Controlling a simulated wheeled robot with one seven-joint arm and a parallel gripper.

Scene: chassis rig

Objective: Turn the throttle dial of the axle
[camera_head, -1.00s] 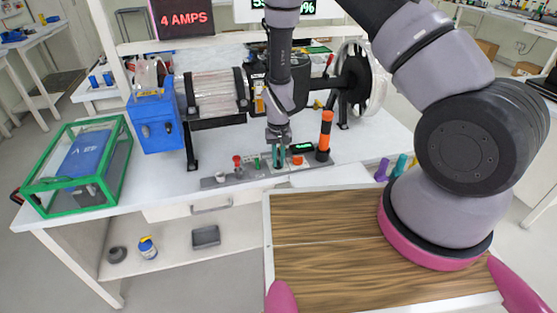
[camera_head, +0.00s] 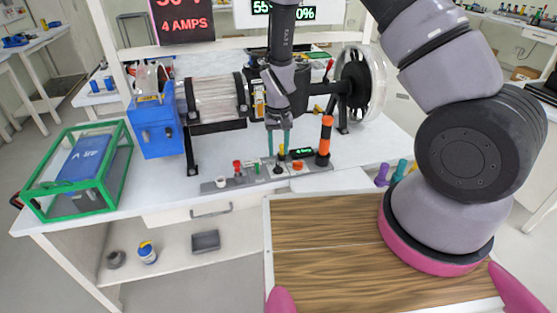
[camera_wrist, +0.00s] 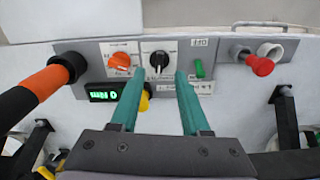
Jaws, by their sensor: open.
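A black dial (camera_wrist: 159,59) with a white pointer mark sits on a white plate of the grey control panel (camera_wrist: 210,84). An orange dial (camera_wrist: 120,58) is beside it. Their labels are too small to read, so I cannot tell which is the throttle dial. In the head view the black dial (camera_head: 278,168) and orange dial (camera_head: 297,166) are at the bench's front edge. My gripper (camera_wrist: 160,77) is open, its green fingers apart on either side of the black dial's line, with nothing between the tips. In the head view my gripper (camera_head: 279,154) is just above the black dial.
An orange-and-black lever (camera_head: 325,141) stands close right of the dials. A green switch (camera_wrist: 199,68), red button (camera_wrist: 261,65), yellow-topped part (camera_wrist: 144,101) and green-lit display (camera_wrist: 103,94) are near. The axle rig (camera_head: 217,98) stands behind. A green-framed box (camera_head: 84,170) is at left.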

